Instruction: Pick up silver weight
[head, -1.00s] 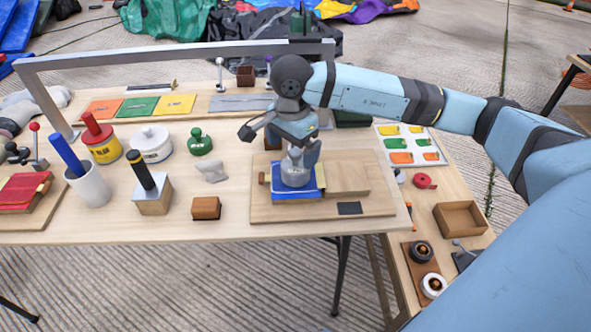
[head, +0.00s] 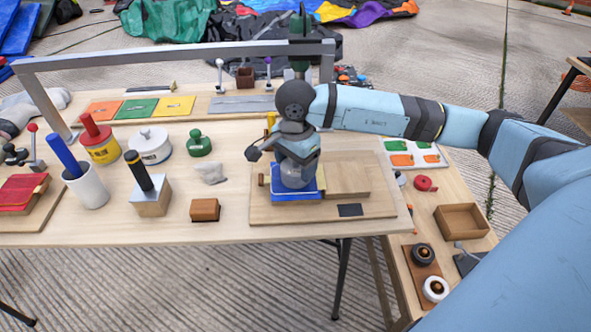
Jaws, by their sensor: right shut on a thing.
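The silver weight (head: 294,183) stands upright on a blue pad (head: 296,195) on a wooden board (head: 375,206) on the table. My right gripper (head: 296,168) reaches down over the weight from above and is shut on its upper part. The gripper hides the top of the weight. My left gripper is not in the head view.
Left of the board are a brown block (head: 205,210), a grey lump (head: 210,173), a green-handled stamp (head: 199,143) and a metal block with a black handle (head: 150,195). A grey metal frame (head: 180,57) spans the table behind. Bare tabletop lies in front of the block.

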